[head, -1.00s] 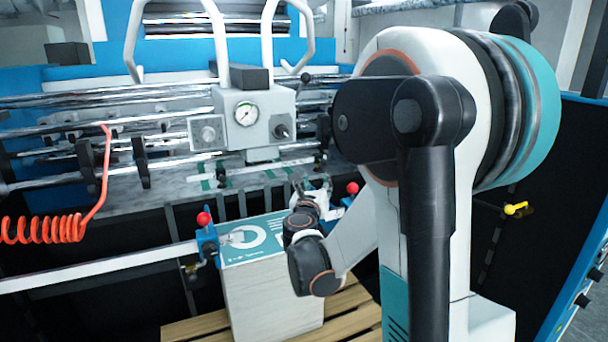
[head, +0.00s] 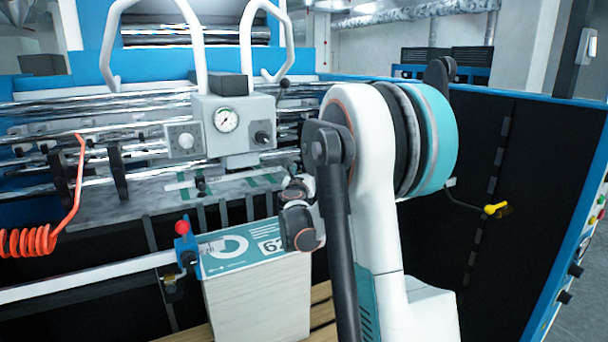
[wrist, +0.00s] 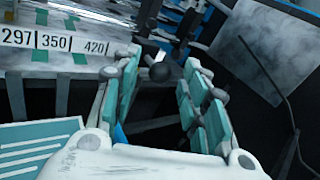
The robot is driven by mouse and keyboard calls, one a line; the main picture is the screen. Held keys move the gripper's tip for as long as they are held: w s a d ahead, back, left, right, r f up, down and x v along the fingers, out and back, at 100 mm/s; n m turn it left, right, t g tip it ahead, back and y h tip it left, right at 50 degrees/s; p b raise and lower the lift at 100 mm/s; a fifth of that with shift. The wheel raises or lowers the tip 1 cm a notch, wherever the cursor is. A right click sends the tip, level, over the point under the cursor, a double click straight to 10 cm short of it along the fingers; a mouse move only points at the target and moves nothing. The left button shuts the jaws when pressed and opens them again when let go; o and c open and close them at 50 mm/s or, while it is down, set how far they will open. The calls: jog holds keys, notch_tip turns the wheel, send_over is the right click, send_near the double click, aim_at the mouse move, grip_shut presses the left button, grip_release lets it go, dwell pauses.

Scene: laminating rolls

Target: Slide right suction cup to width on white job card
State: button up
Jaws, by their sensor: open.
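In the wrist view my gripper (wrist: 162,62) is open, its teal-padded fingers on either side of a dark round knob (wrist: 160,71), apparently on the right suction cup; contact is unclear. In the head view my gripper (head: 294,190) is at the right end of the feed board, partly hidden by my arm, and it hides the right cup. The left suction cup (head: 201,186) stands on the board. A white scale strip (wrist: 55,42) reads 297, 350 and 420. The teal and white printed top sheet (head: 238,249) bears a white patch (head: 269,245) with a partly hidden number.
The paper stack (head: 258,298) stands on a wooden pallet. A blue side guide with a red knob (head: 182,227) is at its left. Metal rollers and a gauge box (head: 232,125) lie behind the board. A yellow-handled lever (head: 496,209) is on the dark right panel.

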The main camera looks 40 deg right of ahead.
grip_shut()
jog(key=w+a, duration=0.1)
jog(key=a, duration=0.5)
jog(key=shift+w+a, duration=0.3)
grip_release()
jog(key=shift+a, duration=0.1)
jog(key=v, duration=1.2)
